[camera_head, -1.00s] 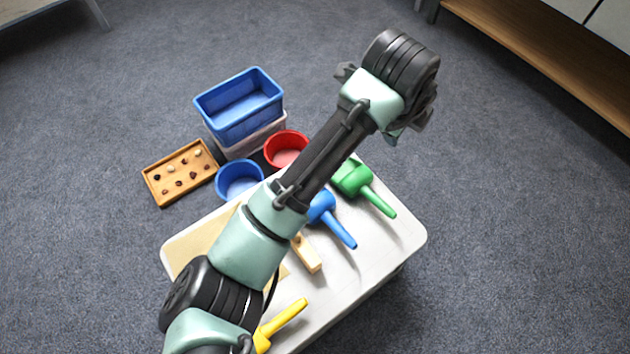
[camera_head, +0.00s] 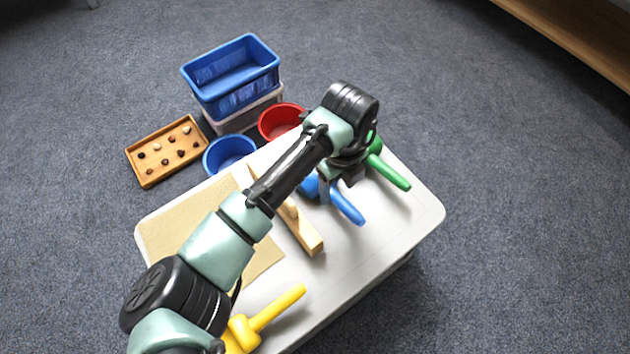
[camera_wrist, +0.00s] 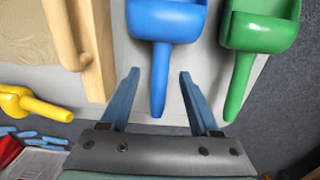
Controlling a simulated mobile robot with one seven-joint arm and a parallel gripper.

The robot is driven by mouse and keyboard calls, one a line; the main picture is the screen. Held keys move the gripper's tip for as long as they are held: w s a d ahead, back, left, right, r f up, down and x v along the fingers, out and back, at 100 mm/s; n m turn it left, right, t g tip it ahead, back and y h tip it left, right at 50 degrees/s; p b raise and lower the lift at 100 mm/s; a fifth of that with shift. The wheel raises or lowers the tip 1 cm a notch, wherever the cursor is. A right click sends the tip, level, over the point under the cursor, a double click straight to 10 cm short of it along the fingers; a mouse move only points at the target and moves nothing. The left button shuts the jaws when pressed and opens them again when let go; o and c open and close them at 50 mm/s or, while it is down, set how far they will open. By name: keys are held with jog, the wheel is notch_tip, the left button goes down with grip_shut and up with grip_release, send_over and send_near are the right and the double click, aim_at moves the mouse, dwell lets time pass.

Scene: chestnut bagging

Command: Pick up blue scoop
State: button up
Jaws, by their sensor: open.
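The blue scoop (camera_head: 347,205) lies on the white table, its bowl partly hidden behind my wrist in the head view. In the wrist view the blue scoop (camera_wrist: 163,50) lies with its bowl at the top and its handle pointing down toward my gripper. My gripper (camera_wrist: 158,76) is open and empty. Its two fingers stand on either side of the handle in that picture, with gaps on both sides. I cannot tell how high the fingers are above the table. In the head view my gripper (camera_head: 340,185) is by the blue scoop, its fingers mostly hidden.
A green scoop (camera_wrist: 248,55) lies close on the right. A wooden piece (camera_wrist: 95,55) lies on the left. A yellow scoop (camera_head: 262,320) is at the front of the table (camera_head: 400,230). Blue (camera_head: 228,152) and red (camera_head: 281,120) bowls, stacked bins and a chestnut tray (camera_head: 148,178) stand beyond.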

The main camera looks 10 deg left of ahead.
aim_at(339, 198)
jog(key=shift+s+d+f+b, duration=0.1)
jog(key=shift+d+f+b, duration=0.05)
jog(key=shift+f+b, duration=1.2)
jog(key=shift+s+d+f+b, duration=0.1)
jog(key=shift+f+b, duration=0.85)
jog(key=shift+f, duration=0.7)
jog(key=shift+r, duration=0.1)
grip_shut()
